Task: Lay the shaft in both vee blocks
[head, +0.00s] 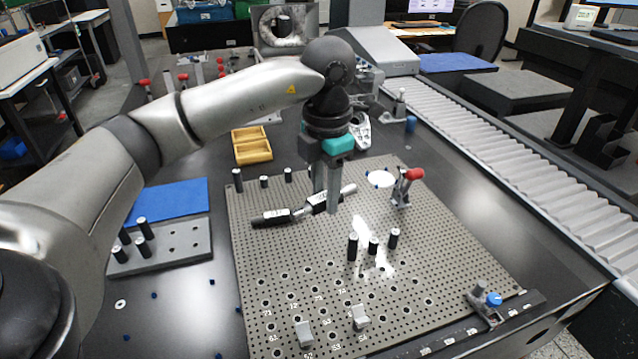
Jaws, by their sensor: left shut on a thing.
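The shaft (348,189) is a slim bar whose silver end shows just right of my left gripper (327,205). My left gripper points down over the perforated plate, with its fingers shut on the shaft. My right gripper is out of view.
A blue mat (172,204) and grey block with posts (180,250) lie left. A yellow tray (251,146) stands behind.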

